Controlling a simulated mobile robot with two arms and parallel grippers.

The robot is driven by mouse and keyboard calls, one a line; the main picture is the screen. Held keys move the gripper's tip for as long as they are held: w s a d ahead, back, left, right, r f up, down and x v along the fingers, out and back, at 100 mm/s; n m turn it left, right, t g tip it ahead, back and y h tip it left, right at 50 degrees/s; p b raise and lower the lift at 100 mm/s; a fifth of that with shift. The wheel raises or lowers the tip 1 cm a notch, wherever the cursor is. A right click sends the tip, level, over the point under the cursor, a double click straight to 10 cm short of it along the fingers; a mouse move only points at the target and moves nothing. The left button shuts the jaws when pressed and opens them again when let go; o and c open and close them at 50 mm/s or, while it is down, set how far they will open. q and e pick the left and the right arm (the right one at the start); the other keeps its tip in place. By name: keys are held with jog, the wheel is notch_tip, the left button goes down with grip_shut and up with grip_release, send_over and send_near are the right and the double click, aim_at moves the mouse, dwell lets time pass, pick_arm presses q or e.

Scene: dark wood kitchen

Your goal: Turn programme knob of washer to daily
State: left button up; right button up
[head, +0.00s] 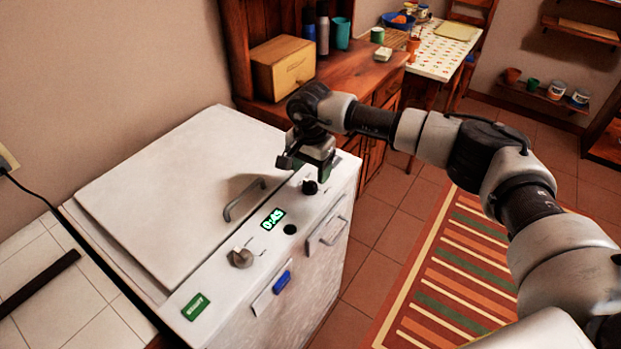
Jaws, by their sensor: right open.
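The washer (160,190) is a white top-lid machine with a sloping control strip along its front edge. A grey-beige knob (241,257) sits on the strip near a lit green display (272,218). A small black knob (310,187) sits near the strip's far right end. Which is the programme knob, and any "daily" marking, I cannot read. My right gripper (304,171) is open and empty, pointing down just above the black knob. Whether it touches the knob I cannot tell. My left gripper is not in view.
The washer has a lid handle (244,199), a round black button (290,229), a green label (196,307) and a blue front piece (281,282). A wooden counter with a bread box (284,68) stands behind. A striped rug (450,270) lies on the open floor at right.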

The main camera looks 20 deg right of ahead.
aim_at(310, 182)
jog(key=shift+f+p, duration=0.3)
jog(key=shift+f, duration=2)
jog(key=c, duration=0.9)
